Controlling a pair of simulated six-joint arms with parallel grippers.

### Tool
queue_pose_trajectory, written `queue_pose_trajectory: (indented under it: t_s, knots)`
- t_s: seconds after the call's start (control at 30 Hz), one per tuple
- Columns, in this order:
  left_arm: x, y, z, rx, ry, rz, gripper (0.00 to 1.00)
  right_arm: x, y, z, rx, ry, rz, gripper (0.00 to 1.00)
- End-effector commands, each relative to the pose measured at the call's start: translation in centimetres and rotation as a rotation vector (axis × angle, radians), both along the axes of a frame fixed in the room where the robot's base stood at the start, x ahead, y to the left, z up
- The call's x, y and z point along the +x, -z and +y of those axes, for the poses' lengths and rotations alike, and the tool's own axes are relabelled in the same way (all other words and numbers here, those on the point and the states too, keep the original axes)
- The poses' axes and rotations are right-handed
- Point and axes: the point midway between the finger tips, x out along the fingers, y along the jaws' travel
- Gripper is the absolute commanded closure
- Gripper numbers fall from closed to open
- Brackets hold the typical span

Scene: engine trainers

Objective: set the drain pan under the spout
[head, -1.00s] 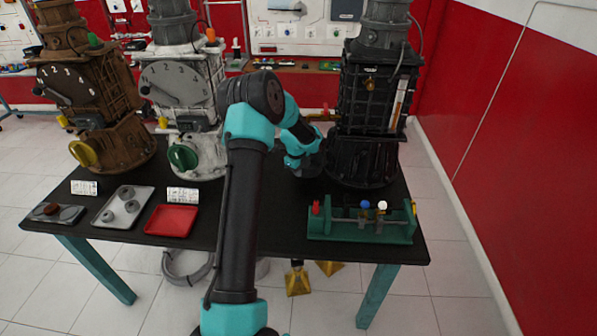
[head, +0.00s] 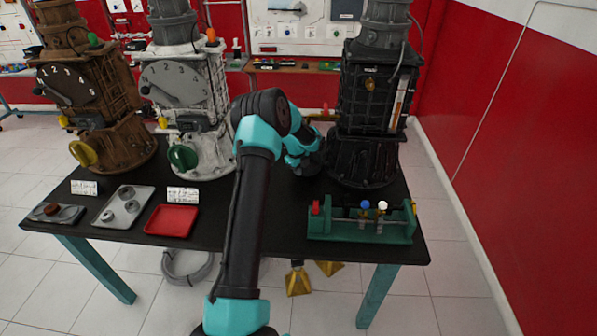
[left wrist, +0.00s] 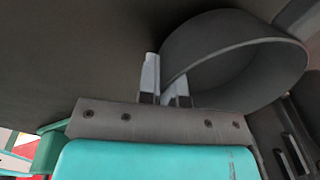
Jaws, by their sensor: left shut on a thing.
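My left gripper (left wrist: 165,80) is shut on the rim of a dark grey round pan (left wrist: 235,62), seen in the left wrist view with one finger on each side of its wall. In the head view the left gripper (head: 303,160) is beside the base of the black engine trainer (head: 365,110), low over the table. The pan is mostly lost there against the dark arm, engine and tabletop. A small red and brass fitting (head: 324,112) juts left from the black trainer; I cannot tell if it is the spout. My right gripper is not in view.
The black table (head: 270,225) also bears a red tray (head: 171,220), a grey tray with rings (head: 137,193) and a green stand (head: 360,232) at the front right. White (head: 185,90) and brown (head: 85,95) trainers stand on the left.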

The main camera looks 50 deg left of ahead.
Motion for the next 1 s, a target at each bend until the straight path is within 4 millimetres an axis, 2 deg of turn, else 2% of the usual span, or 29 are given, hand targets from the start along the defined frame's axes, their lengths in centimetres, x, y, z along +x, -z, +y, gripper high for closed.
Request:
queue_pose_trajectory:
  t_s: [0.1, 0.47, 0.5, 0.73, 1.0]
  knots:
    - [0.02, 0.63, 0.02, 0.001, 0.0, -0.001, 1.0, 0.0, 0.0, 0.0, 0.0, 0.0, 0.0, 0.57]
    - [0.02, 0.9, 0.02, 0.001, 0.0, -0.001, 1.0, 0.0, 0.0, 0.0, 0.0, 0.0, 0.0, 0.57]
    - [0.02, 0.93, 0.02, 0.001, -0.001, -0.001, 0.92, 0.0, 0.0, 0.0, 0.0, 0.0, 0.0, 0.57]
    - [0.01, 0.92, 0.01, 0.0, -0.001, -0.001, 0.7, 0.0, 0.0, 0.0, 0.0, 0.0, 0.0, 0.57]
    - [0.01, 0.85, 0.01, 0.0, -0.001, -0.001, 0.68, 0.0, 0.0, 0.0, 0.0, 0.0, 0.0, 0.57]
